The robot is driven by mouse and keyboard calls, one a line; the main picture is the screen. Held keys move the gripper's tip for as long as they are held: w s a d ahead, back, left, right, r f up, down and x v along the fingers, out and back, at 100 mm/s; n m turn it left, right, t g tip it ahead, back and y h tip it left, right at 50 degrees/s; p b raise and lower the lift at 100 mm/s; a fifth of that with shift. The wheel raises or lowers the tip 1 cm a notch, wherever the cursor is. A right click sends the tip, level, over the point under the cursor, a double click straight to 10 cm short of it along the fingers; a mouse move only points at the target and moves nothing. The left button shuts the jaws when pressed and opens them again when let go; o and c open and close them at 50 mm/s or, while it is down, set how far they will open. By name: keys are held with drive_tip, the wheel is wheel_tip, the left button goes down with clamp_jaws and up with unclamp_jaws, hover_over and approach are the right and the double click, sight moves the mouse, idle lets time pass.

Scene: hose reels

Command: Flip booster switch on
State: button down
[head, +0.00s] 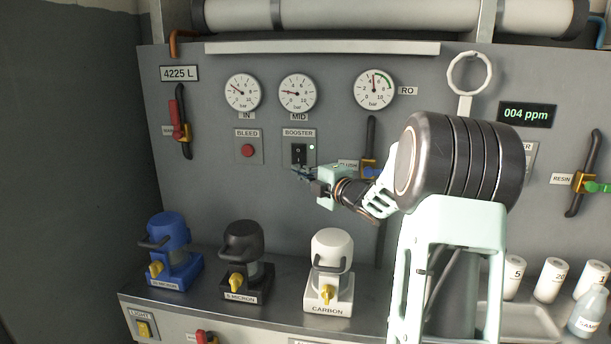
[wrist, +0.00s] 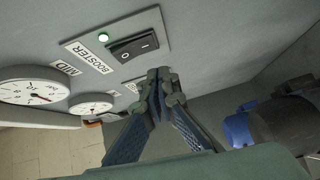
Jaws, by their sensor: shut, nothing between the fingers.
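The booster switch (head: 299,153) is a black rocker on a grey plate labelled BOOSTER, in the middle of the panel in the head view. It also shows in the wrist view (wrist: 134,47), with O and I marks on its face. A small light (wrist: 103,37) beside it glows green-white. My gripper (head: 299,171) is at the lower edge of the switch plate in the head view. In the wrist view its fingertips (wrist: 160,78) are together and empty, just beside the rocker. I cannot tell whether they touch the plate.
The red BLEED button (head: 248,151) is left of the switch. Gauges (head: 297,93) sit above. Blue (head: 168,241), black (head: 243,246) and white (head: 332,253) filter housings stand on the ledge below. A dark pipe with a blue handle (head: 369,172) is right of the switch, near my arm.

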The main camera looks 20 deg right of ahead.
drive_tip(key=v, duration=1)
drive_tip(key=shift+f, duration=0.75)
